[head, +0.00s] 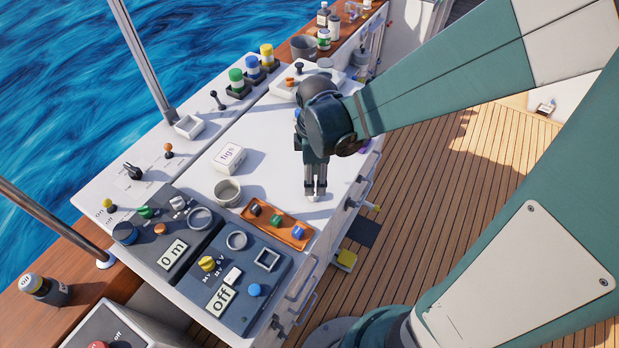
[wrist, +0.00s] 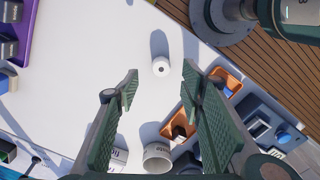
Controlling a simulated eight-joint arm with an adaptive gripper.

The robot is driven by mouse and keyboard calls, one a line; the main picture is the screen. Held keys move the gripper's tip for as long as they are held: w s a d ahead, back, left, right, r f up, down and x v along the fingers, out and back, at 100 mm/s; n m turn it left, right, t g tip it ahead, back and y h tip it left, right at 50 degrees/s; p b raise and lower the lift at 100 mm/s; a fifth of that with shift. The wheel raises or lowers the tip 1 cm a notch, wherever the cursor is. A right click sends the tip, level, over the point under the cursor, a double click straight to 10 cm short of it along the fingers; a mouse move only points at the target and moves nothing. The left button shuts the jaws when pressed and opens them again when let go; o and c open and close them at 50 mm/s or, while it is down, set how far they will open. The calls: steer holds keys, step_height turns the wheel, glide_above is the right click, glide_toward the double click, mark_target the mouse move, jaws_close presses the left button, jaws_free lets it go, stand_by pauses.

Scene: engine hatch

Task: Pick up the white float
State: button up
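The white float (wrist: 161,67) is a small round white piece with a dark hole in its middle. In the wrist view it stands on the white worktop (wrist: 85,60), casting a shadow upward in the picture. My gripper (wrist: 161,84) is open and empty. The float shows just past the fingertips, in line with the gap between them; I see no contact. In the head view my gripper (head: 315,195) points down over the worktop, fingertips low near its right edge.
An orange tray (head: 248,216) with small coloured pieces lies near the gripper. A grey cup (head: 228,192) and a white figs box (head: 229,157) stand left of it. Control panels (head: 233,290) are in front. A purple tray (wrist: 24,35) shows at the wrist view's upper left.

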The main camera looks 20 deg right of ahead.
steer(key=shift+f, duration=1.05)
steer(key=shift+s+a+f+b, duration=0.1)
steer(key=shift+f+b, duration=0.5)
steer(key=shift+f, duration=2)
steer(key=c, duration=0.8)
